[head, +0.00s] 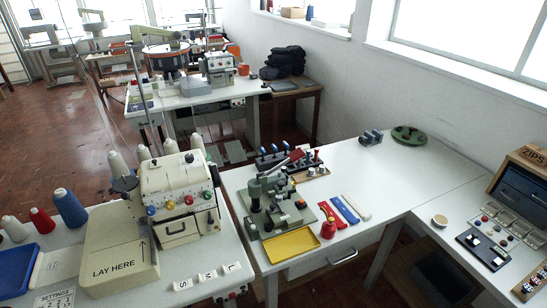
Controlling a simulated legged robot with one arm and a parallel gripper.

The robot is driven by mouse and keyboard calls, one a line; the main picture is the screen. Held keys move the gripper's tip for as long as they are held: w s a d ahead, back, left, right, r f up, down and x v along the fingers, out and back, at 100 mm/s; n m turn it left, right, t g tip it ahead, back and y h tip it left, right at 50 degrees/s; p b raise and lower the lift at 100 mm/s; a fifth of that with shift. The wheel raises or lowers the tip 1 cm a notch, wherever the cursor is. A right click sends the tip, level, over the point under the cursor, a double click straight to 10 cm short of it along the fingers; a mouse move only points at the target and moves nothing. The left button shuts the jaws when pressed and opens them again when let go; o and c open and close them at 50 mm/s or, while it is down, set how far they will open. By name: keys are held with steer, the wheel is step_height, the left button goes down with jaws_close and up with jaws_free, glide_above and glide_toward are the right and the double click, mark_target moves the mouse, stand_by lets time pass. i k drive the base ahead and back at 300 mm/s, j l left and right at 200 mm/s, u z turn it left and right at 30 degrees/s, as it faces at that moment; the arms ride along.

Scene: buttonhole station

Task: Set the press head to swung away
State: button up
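A small grey-green bench press (268,204) stands on a green base plate on the white table (361,199) in the middle of the head view. It has an upright column and dark knobs. A lever with a red end (297,155) rises behind it. The press head (268,186) appears to be at the upper part, over the base. The press is too small here to tell exactly how its head is turned. My gripper is not in view.
A yellow tray (291,245) lies before the press, with a red round object (328,229) beside it. Blue-handled tools (270,157) stand behind. A sewing machine (181,190) with thread cones is on the left table.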

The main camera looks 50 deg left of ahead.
mark_target(256, 186)
steer(key=u, duration=1.9)
